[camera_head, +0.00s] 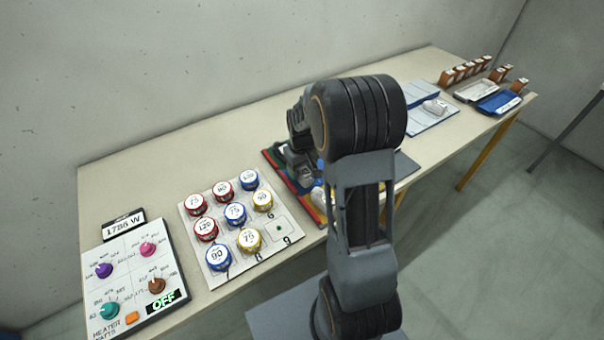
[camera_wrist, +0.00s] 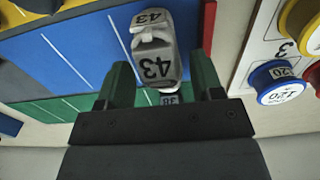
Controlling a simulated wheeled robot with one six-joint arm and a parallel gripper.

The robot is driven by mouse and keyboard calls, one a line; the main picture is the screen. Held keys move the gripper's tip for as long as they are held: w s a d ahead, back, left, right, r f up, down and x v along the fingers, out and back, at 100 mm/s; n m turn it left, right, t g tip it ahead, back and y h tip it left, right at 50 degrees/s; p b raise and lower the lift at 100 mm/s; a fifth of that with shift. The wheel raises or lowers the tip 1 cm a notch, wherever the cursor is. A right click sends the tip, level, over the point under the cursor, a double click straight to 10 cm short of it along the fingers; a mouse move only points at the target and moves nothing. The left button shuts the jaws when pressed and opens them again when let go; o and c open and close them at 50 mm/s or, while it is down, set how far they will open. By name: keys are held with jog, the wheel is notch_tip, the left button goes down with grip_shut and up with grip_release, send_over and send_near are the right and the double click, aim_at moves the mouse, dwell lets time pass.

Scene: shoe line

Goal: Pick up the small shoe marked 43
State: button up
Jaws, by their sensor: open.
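The small grey shoe marked 43 (camera_wrist: 153,68) lies on a coloured mat in the wrist view, with 43 on both its toe and its upper part. My gripper (camera_wrist: 162,66) is open, with its two dark green fingers on either side of the shoe's near part. A gap shows on the left, and the right finger is closer to the shoe. I cannot tell whether either finger touches it. In the head view my arm hides most of this spot.
The mat has blue (camera_wrist: 85,50), yellow, green and red areas. A board of numbered round pieces (camera_head: 222,268) lies left of my arm, and a heater panel (camera_head: 128,275) stands further left. Trays (camera_head: 498,103) and brown blocks stand at the table's far right end.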

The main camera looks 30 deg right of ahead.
jog(key=shift+f, duration=1.25)
jog(key=c, duration=0.7)
jog(key=shift+r, duration=0.15)
